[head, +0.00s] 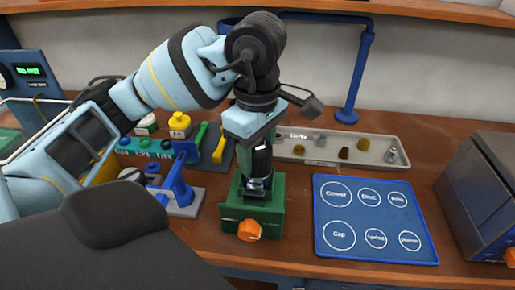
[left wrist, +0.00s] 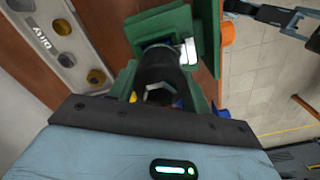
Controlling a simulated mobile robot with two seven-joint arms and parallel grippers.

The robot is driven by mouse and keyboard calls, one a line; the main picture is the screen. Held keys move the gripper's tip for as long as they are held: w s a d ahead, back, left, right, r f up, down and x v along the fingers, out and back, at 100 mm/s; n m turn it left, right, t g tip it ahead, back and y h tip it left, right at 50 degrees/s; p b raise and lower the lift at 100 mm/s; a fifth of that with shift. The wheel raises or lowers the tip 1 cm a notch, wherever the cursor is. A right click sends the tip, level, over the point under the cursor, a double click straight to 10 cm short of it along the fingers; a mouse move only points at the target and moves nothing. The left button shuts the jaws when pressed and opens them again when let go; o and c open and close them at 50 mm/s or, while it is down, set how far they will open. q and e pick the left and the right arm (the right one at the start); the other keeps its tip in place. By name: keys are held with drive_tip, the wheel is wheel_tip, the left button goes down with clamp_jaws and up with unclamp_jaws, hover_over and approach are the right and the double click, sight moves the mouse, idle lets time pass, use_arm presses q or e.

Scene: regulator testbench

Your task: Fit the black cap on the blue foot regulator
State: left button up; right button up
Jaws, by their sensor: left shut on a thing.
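My left gripper (head: 261,150) points down over the green vise (head: 236,212) and is shut on the black cap (left wrist: 163,72), a dark cylinder with a hexagonal top. The cap stands between my fingers and the vise jaws in the left wrist view. Directly below it, a dark blue part, apparently the blue foot regulator (head: 257,186), sits in the vise, mostly hidden. I cannot tell whether the cap is seated on it or only touching. Light blue and black parts, perhaps of my right arm, show at the top right of the left wrist view.
The vise has an orange knob (head: 249,230). A blue mat (head: 377,252) with labelled circles lies to the right. A grey parts tray (head: 335,137) is behind it, and a dark box (head: 480,190) stands far right. Blue stands (head: 181,190) and a yellow bottle (head: 179,122) are left.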

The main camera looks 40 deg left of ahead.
drive_tip(key=shift+s, duration=0.15)
use_arm(q)
drive_tip(key=o, duration=1.6)
drive_tip(key=shift+c, duration=0.2)
use_arm(e)
drive_tip(key=shift+s, duration=0.15)
